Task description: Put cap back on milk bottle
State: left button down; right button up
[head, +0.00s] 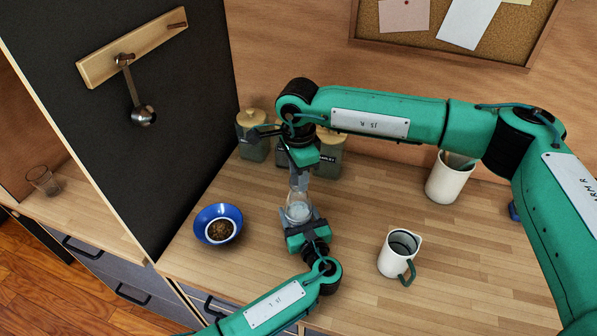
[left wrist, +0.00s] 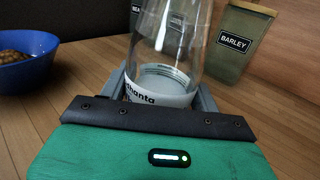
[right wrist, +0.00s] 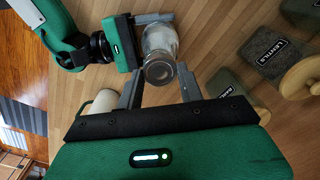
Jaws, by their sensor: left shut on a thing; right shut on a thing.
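The clear glass milk bottle (head: 298,212) stands upright over the counter, held low on its body by my left gripper (head: 305,228). In the left wrist view the bottle (left wrist: 168,45) shows a white printed band between the fingers; its top is cut off. My right gripper (head: 299,182) points down from above at the bottle's mouth. In the right wrist view its fingers close around a round, greyish cap (right wrist: 159,73) in line with the bottle's mouth. I cannot tell whether the cap touches the rim.
A blue bowl (head: 217,225) stands left of the bottle. Lidded jars (head: 253,138) stand behind it. A white jug (head: 399,254) and a white utensil pot (head: 448,178) are to the right.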

jog(key=m, duration=0.6)
jog(key=shift+m, duration=0.3)
jog(key=m, duration=1.2)
jog(key=shift+m, duration=0.4)
jog(key=m, duration=0.4)
jog(key=shift+a+m, duration=0.1)
jog(key=shift+m, duration=0.3)
jog(key=m, duration=0.4)
jog(key=shift+m, duration=0.4)
jog(key=m, duration=0.4)
jog(key=shift+m, duration=0.4)
jog(key=m, duration=0.4)
jog(key=shift+m, duration=0.4)
jog(key=m, duration=0.3)
jog(key=shift+a+f, duration=0.1)
jog(key=shift+m, duration=1.1)
